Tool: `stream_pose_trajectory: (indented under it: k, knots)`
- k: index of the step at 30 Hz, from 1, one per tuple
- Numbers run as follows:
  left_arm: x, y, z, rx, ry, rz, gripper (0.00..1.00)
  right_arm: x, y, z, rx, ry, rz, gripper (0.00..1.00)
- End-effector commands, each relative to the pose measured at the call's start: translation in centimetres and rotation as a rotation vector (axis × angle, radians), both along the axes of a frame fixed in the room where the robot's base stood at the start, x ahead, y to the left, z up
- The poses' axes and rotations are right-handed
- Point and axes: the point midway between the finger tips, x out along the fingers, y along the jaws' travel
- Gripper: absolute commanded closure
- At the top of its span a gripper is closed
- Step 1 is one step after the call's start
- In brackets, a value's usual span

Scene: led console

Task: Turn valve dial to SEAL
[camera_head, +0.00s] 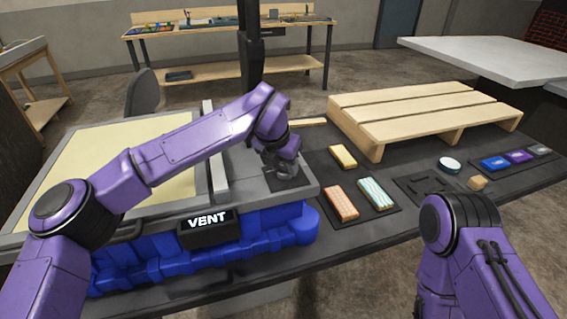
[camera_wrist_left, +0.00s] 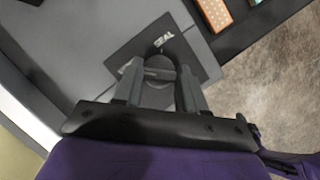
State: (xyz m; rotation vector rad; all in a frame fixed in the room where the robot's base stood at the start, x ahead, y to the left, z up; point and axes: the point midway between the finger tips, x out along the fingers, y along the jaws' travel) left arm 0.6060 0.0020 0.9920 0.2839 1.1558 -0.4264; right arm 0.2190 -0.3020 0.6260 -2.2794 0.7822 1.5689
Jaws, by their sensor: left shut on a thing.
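The valve dial (camera_wrist_left: 158,64) is a small grey knob on a dark square plate (camera_wrist_left: 207,64), set in the grey top of the console (camera_head: 306,185). The word SEAL is printed on the plate, just beyond the dial in the left wrist view. My left gripper (camera_wrist_left: 160,71) is over the plate and shut on the dial, one finger on each side. In the head view my left gripper (camera_head: 283,172) covers most of the dial. A black display (camera_head: 207,222) on the blue front reads VENT. My right gripper is outside the head view; only its arm shows.
A wooden pallet (camera_head: 410,108) lies at the back right. Yellow, orange and teal patterned blocks (camera_head: 376,194) lie right of the console, with a round white-topped item (camera_head: 449,164) and several small coloured pieces farther right. A raised grey bar (camera_head: 215,160) crosses the console left of the dial.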

Motion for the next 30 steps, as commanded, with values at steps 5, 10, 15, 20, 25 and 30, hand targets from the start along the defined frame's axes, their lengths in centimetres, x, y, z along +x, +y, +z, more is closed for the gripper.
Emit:
stream_pose_trajectory:
  k: [5, 10, 15, 20, 25, 30]
  knots:
    - [0.1, 0.1, 0.4, -0.001, -0.001, -0.056, 0.9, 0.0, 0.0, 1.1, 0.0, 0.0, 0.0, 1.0]
    - [0.1, 0.1, 0.7, -0.001, -0.002, -0.169, 0.9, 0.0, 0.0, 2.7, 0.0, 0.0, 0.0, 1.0]
    - [0.2, 0.3, 0.9, -0.001, -0.001, -0.32, 0.9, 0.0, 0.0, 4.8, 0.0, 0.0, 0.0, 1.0]
    - [0.3, 0.3, 0.9, -0.001, -0.003, -0.474, 0.9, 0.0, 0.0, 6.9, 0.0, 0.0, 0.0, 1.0]
    - [0.4, 0.3, 0.9, -0.001, -0.004, -0.634, 0.9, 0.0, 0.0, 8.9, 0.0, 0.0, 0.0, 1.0]
    - [0.5, 0.3, 0.8, -0.002, -0.004, -0.795, 0.9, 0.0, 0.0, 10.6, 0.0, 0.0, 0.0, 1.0]
